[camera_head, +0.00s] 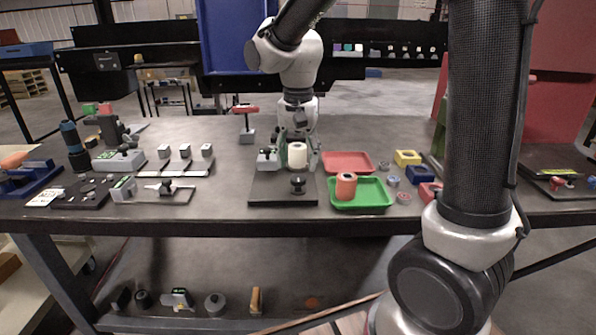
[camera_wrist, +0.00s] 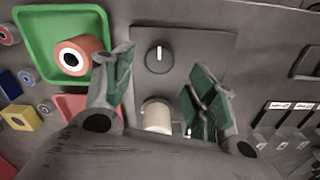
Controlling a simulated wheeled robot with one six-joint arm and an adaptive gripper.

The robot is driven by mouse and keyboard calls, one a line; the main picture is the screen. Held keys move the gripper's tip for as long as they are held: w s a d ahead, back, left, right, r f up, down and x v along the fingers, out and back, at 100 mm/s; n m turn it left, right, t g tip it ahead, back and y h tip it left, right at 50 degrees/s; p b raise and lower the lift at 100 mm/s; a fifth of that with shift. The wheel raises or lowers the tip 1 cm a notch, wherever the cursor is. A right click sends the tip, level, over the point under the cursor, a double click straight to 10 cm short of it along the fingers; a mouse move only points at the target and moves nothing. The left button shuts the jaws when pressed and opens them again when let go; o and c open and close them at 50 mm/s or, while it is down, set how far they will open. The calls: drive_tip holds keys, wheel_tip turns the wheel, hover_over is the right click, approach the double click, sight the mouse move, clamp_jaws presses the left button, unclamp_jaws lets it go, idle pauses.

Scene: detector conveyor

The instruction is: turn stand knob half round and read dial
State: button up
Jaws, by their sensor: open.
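The stand is a dark base plate (camera_head: 265,199) on the table. A black round stand knob (camera_head: 298,185) sits near its front; in the wrist view the knob (camera_wrist: 159,57) shows a white pointer line toward the top of the picture. A cream-white cylinder (camera_head: 297,154) stands behind the knob. A small grey unit with a green face (camera_head: 268,158), perhaps the dial, is left of it; its reading is too small to make out. My gripper (camera_wrist: 162,75) is open above the stand, its green-padded fingers either side of the cylinder (camera_wrist: 157,117), the knob beyond the fingertips.
A green tray (camera_head: 378,207) with an orange roll (camera_head: 346,186) is close right of the stand, with a red tray (camera_head: 335,158) behind it. A red-topped stand (camera_head: 246,120) is behind left. Several grey blocks and gauges fill the left side. Bare table lies between.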

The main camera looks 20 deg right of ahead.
sight(298, 178)
wheel_tip(298, 178, up, 7)
idle(0.3)
drive_tip(key=shift+r, duration=0.1)
drive_tip(key=s+d+n+t, duration=0.2)
drive_tip(key=s+d+n, duration=0.1)
drive_tip(key=s+d, duration=0.4)
drive_tip(key=s+d+n+t, duration=0.2)
drive_tip(key=s+d, duration=0.5)
drive_tip(key=s, duration=0.5)
drive_tip(key=shift+s+d+r+n, duration=0.3)
drive_tip(key=shift+r+n, duration=0.1)
drive_tip(key=shift+n, duration=0.3)
